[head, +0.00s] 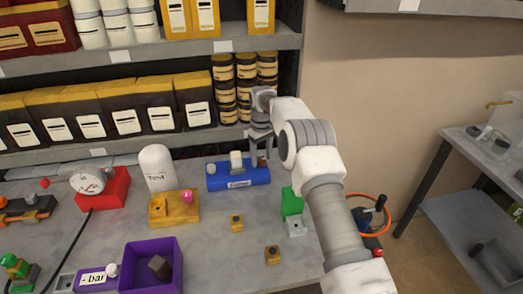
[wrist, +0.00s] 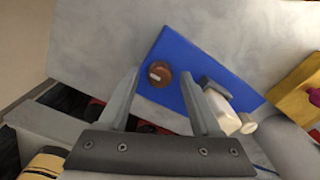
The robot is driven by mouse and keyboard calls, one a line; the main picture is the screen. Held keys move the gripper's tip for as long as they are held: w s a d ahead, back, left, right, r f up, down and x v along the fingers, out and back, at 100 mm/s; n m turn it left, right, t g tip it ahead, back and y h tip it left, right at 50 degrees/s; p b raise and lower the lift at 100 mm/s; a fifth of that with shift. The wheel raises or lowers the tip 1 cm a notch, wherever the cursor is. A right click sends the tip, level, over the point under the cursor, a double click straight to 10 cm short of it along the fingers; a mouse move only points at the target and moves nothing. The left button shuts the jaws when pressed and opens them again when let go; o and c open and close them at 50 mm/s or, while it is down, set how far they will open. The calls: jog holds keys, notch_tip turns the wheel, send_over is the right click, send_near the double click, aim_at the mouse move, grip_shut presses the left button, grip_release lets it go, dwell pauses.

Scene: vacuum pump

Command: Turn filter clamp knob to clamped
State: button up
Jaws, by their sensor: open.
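A round brown knob (wrist: 159,74) with a short pale mark sits on a blue block (wrist: 170,100), near one end of it. In the head view the blue block (head: 225,181) carries a front label that I cannot read for sure. My gripper (head: 260,160) points down over its right end. In the wrist view my gripper (wrist: 159,75) is open, with one fingertip on each side of the knob and a gap to both. I cannot tell how far the tips are above the block.
A yellow block (head: 174,208) with a pink knob stands left of the blue block. A white tank (head: 157,167) stands behind it. A green part (head: 291,202) is to the right. A purple box (head: 150,250) is in front. Shelves (head: 150,147) rise behind.

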notch_tip(320, 180, up, 17)
jog(key=p, duration=0.3)
jog(key=shift+r, duration=0.15)
notch_tip(320, 180, up, 13)
jog(key=m+t, duration=0.1)
send_over(261, 159)
jog(key=s+d, duration=0.4)
jog(key=s, duration=0.2)
jog(key=s+d+r+m+t, duration=0.2)
jog(key=s+d+r, duration=0.2)
jog(key=s+r, duration=0.5)
jog(key=s+d+f+m+t, duration=0.1)
jog(key=s+d, duration=0.1)
jog(key=s, duration=0.6)
jog(key=s+d+f+m, duration=0.1)
jog(key=s+d, duration=0.1)
jog(key=s, duration=0.5)
jog(key=s+d+f+m, duration=0.1)
jog(key=s+f, duration=0.3)
jog(key=s, duration=0.3)
jog(key=s+d+f+m+t, duration=0.1)
jog(key=s+f, duration=0.3)
jog(key=s, duration=0.3)
jog(key=shift+m+t, duration=0.3)
